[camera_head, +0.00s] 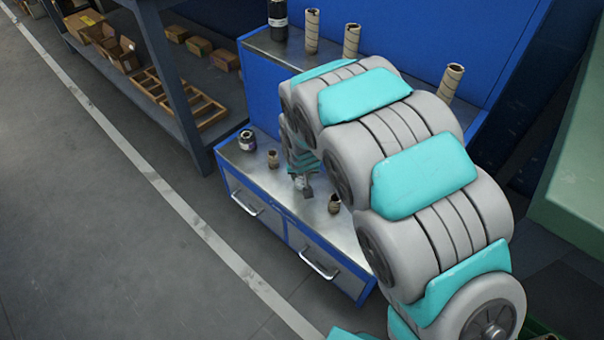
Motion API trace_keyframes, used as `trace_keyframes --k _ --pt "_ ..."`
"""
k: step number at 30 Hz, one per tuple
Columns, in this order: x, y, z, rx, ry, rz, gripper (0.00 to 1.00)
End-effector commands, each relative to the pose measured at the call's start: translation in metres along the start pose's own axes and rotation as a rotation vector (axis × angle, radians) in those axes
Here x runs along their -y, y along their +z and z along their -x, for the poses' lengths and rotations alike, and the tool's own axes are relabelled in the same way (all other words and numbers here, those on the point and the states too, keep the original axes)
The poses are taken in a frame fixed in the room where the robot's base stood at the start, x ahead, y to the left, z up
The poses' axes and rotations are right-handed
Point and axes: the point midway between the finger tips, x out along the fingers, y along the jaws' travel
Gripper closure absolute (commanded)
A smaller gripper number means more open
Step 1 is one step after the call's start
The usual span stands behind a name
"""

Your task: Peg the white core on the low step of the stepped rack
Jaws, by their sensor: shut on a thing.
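A dark roll (248,140) stands at the left end of the low step.
The high step (266,42) behind carries a dark roll (278,18) and tall brown cores (312,31), (351,40), (452,82). My arm hides part of both steps. A shelf with cardboard boxes (98,32) stands at the left. The floor in front is clear.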

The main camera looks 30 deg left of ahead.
Motion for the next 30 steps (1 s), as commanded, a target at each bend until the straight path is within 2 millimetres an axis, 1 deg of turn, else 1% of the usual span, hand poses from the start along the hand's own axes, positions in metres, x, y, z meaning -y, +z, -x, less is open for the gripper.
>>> trace_keyframes --k 25,26,30 --pt "-0.0001 0.0015 -0.0028 0.001 0.0 0.0 1.0" --pt "-0.0001 0.0015 -0.0028 0.001 0.0 0.0 0.55" --pt "-0.0001 0.0015 -0.0028 0.0 0.0 0.0 0.4"
